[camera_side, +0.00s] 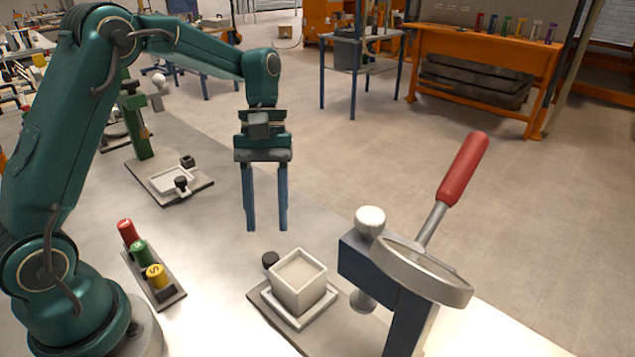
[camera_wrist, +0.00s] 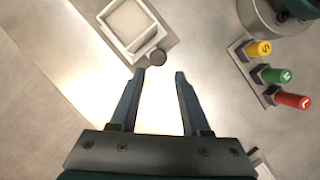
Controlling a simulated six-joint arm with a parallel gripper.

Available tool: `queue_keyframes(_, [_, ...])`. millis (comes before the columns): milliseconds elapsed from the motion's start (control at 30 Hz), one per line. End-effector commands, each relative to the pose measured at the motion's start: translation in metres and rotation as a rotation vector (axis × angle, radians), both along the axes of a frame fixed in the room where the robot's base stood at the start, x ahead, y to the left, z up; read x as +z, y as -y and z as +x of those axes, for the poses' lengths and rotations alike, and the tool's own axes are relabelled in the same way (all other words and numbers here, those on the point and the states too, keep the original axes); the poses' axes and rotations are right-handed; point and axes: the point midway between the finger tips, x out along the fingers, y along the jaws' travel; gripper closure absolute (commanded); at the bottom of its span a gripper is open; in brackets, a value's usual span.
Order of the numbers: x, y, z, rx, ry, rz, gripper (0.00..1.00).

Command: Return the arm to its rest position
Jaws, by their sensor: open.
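My gripper (camera_side: 266,228) hangs pointing down in the side view, with its two blue fingers apart and nothing between them. It is above and behind a white square box (camera_side: 300,284) filled with pale material, which stands on a white tray (camera_side: 290,318). In the wrist view my gripper (camera_wrist: 160,76) is also open and empty, over bare table. The white box (camera_wrist: 128,22) is ahead of the fingers and to the left there, with a dark knob (camera_wrist: 157,58) at its corner.
A press-like stand with a red-handled lever (camera_side: 464,170) is at the front right. A rack with red, green and yellow cylinders (camera_side: 140,254) lies near my base. A second station with a shallow white tray (camera_side: 170,180) stands behind. The table between is clear.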

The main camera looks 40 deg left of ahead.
Motion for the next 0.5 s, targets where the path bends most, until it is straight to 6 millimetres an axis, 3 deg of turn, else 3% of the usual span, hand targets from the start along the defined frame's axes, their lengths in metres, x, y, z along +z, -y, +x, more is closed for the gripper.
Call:
queue_keyframes(233, [0.006, 0.002, 0.002, -0.009, 0.023, 0.004, 0.53])
queue_keyframes(367, [0.030, 0.008, 0.000, -0.031, 0.099, 0.020, 0.53])
queue_keyframes(500, [0.061, 0.015, -0.015, -0.081, 0.212, 0.054, 0.53])
